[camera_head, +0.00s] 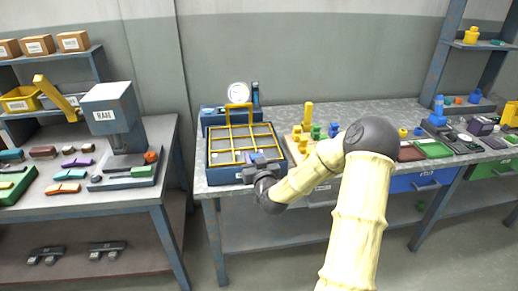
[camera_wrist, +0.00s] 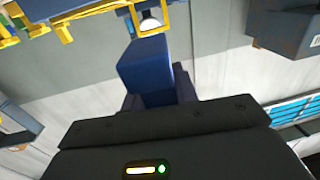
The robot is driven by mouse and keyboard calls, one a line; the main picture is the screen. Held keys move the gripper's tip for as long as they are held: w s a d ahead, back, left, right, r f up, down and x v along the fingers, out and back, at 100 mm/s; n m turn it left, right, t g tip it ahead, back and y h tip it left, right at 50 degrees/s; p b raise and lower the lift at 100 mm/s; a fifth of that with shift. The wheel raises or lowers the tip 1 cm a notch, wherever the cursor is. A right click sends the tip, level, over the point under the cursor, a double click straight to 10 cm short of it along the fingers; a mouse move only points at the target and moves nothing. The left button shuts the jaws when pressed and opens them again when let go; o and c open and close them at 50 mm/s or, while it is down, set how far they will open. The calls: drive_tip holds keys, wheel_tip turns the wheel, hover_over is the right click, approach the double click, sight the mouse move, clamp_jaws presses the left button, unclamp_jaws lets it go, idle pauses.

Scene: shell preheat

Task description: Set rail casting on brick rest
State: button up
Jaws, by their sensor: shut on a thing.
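My gripper (camera_head: 262,170) is at the front edge of a blue box with a yellow grid frame (camera_head: 212,142) on the middle bench. In the wrist view, a plain blue block (camera_wrist: 145,62) sits between the fingers (camera_wrist: 157,100), and my gripper is shut on it. I cannot tell whether this block is the rail casting. I cannot tell which thing is the brick rest; a dark red slab (camera_head: 410,153) lies on the bench right of my arm.
A round gauge (camera_head: 238,93) stands behind the box. Yellow, green and blue pieces (camera_head: 308,118) stand right of it. A press (camera_head: 113,110) and coloured castings (camera_head: 67,188) are on the left bench. My arm hides part of the bench.

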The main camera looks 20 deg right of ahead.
drive_tip(key=s+a+f+n+y, duration=0.2)
drive_tip(key=s+a+f+y, duration=0.2)
drive_tip(key=a+f, duration=0.3)
drive_tip(key=s+a+f+n+y, duration=0.3)
drive_tip(key=a+f+y, duration=0.1)
drive_tip(key=a+f, duration=0.4)
drive_tip(key=shift+s+a+f+g, duration=0.2)
drive_tip(key=shift+s+a+g, duration=0.1)
drive_tip(key=shift+s, duration=0.1)
